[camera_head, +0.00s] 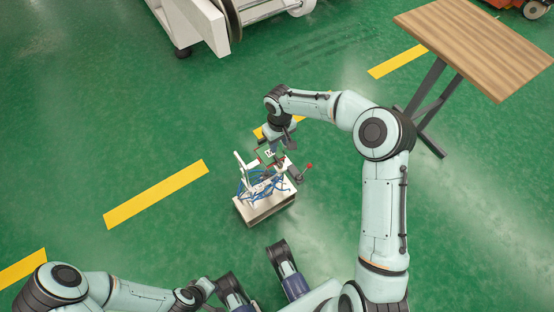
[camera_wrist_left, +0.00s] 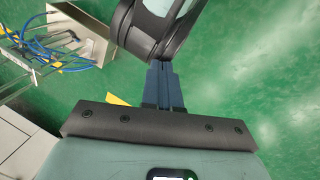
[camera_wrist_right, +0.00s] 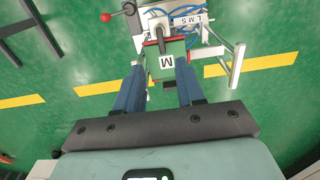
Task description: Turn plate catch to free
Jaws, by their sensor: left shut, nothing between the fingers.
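A green plate with a white card marked M (camera_wrist_right: 166,62) shows in the right wrist view; it is also small in the head view (camera_head: 266,152). It sits on a white-framed device with blue hoses (camera_head: 263,186). A dark lever with a red knob (camera_wrist_right: 105,17) sticks out at the device's side, also seen in the head view (camera_head: 308,166). I cannot tell which part is the catch. My right gripper (camera_wrist_right: 161,67) is at the plate, fingers apart with the card between them; contact is unclear. My left gripper (camera_wrist_left: 165,68) is shut and empty, away from the device.
The device stands on a pale box base (camera_head: 265,208). A label strip with L, M, S (camera_wrist_right: 190,20) is on it. A wooden-topped table (camera_head: 475,40) stands at upper right, a white machine (camera_head: 200,20) at the top.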

